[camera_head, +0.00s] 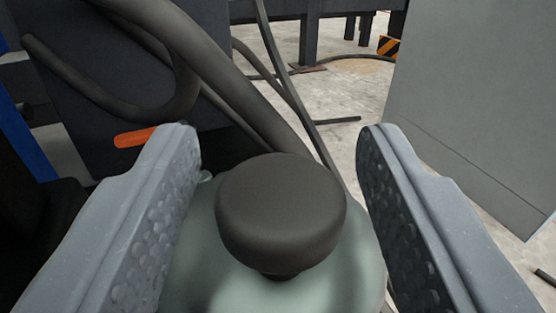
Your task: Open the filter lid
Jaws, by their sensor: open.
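The filter lid (225,275) is a pale green, rounded cover at the bottom middle of the head camera view. A dark round knob (280,208) stands on top of it on a short neck. My gripper (278,150) is open, with one grey finger on each side of the knob. A gap shows between each finger and the knob, so neither finger touches it. The lower part of the lid is cut off by the picture edge and partly hidden behind the left finger.
Thick dark hoses (215,75) run just behind the knob. A dark panel (85,100) stands behind them at left, with an orange piece (137,137) near the left fingertip. A large grey panel (480,90) stands at right. Concrete floor (335,95) shows between.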

